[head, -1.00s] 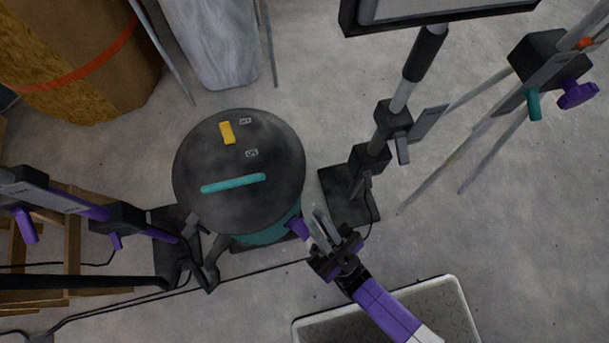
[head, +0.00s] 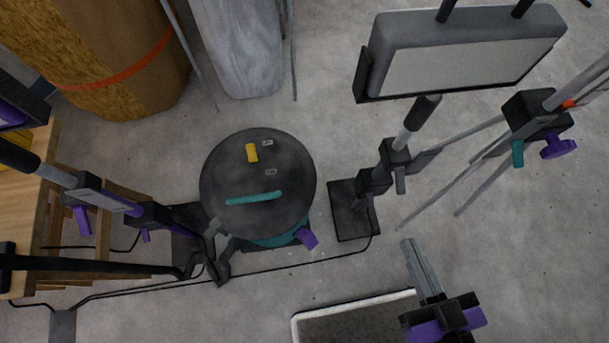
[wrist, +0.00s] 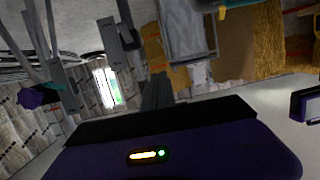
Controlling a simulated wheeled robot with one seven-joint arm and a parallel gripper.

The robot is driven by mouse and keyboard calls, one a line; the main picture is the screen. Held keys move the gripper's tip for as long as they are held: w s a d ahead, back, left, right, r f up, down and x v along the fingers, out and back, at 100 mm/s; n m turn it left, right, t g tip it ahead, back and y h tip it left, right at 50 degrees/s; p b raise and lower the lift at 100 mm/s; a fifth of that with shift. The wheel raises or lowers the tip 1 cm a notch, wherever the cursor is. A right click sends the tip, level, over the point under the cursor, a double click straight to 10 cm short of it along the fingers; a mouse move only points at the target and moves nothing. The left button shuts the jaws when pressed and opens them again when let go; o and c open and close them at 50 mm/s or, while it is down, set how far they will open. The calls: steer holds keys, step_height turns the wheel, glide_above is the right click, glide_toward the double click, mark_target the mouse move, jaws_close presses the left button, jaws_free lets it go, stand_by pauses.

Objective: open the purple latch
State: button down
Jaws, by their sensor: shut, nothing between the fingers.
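The purple latch (head: 307,238) is on the lower right side of a round teal drum (head: 278,240) with a dark grey lid (head: 256,170). It sticks out at a slant from the side, below the lid's rim. The frames do not show clearly whether it is fastened. A teal handle and a yellow switch are on top of the lid. My gripper (head: 411,246) is to the right of the latch and clear of it, with its fingers shut and empty. In the wrist view my shut fingers (wrist: 157,90) point toward the far wall, and I cannot make out the latch there.
A lamp stand's dark base (head: 352,222) is between the drum and my gripper's side. A grey-edged tray (head: 300,326) lies below. A tripod with purple and teal knobs (head: 556,147) stands at right. Cables cross the floor. A wooden bench (head: 30,215) is at left.

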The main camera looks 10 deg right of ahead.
step_height(320, 180, up, 3)
steer(key=p, duration=0.2)
steer(key=n+g+h+p, duration=0.1)
steer(key=n+g+p, duration=0.5)
steer(key=g+p, duration=0.8)
glide_toward(305, 235)
steer(key=f+g+b, duration=0.1)
steer(key=b, duration=0.1)
steer(key=w+f+g+b, duration=0.1)
steer(key=f+b, duration=0.1)
steer(key=w+f+b, duration=0.1)
steer(key=f+b, duration=0.1)
steer(key=shift+f+g+h, duration=0.25)
steer(key=shift+g+h, duration=0.05)
steer(key=shift+g, duration=0.1)
steer(key=shift+s, duration=0.2)
